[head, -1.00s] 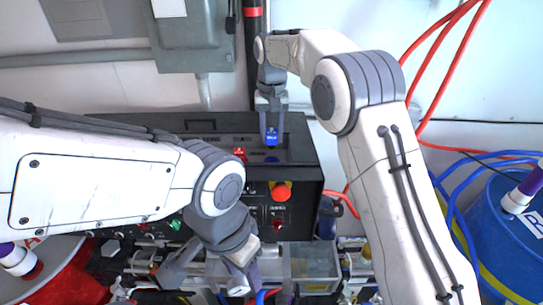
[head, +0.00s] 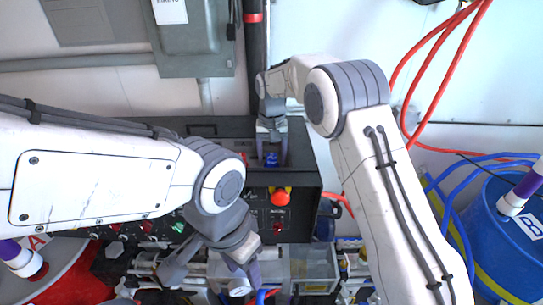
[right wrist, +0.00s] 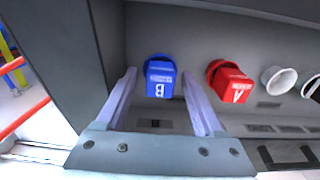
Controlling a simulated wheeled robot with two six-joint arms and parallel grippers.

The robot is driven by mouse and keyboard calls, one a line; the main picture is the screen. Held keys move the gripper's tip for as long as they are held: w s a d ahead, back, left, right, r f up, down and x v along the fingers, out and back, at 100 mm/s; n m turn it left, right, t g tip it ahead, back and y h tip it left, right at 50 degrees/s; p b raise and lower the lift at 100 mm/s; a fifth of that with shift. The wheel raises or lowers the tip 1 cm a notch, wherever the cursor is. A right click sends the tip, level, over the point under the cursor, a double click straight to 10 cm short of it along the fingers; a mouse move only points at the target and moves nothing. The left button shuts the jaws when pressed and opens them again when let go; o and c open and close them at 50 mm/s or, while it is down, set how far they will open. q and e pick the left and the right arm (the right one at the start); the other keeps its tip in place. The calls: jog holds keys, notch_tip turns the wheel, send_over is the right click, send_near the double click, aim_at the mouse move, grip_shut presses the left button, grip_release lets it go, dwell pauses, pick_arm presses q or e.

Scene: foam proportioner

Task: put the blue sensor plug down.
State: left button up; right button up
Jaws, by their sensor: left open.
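The blue sensor plug (head: 271,160), marked B, stands at the blue ring on the recessed top of the black control box (head: 205,128). In the right wrist view the blue plug (right wrist: 160,80) is between the fingers of my right gripper (right wrist: 160,92), with a visible gap on each side. This gripper is open around it; it also shows in the head view (head: 271,152). My left gripper (head: 207,284) is open, low in front of the box and away from the plug. Its surroundings are partly hidden by my left arm.
A red plug (right wrist: 233,85), marked A, stands beside the blue one, with white round fittings (right wrist: 280,80) farther right. A red knob (head: 281,195) is on the box front. A blue drum (head: 505,235) stands at the right.

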aim_at(271, 156)
jog(key=shift+r, duration=0.1)
jog(key=shift+r+b, duration=0.35)
jog(key=shift+b, duration=0.1)
notch_tip(271, 156, up, 10)
jog(key=b, duration=0.3)
jog(key=s+a+r+n, duration=0.2)
jog(key=s, duration=0.5)
jog(key=s+d+f+n, duration=0.1)
jog(key=s+d+f, duration=0.1)
jog(key=s, duration=0.8)
jog(key=s+d+f+n, duration=0.2)
jog(key=s+f, duration=0.2)
jog(key=s, duration=0.6)
jog(key=s+d+f+n+y, duration=0.1)
jog(key=s+d+f+n, duration=0.1)
jog(key=s, duration=0.8)
jog(key=shift+d+f, duration=0.35)
jog(key=shift+f, duration=0.2)
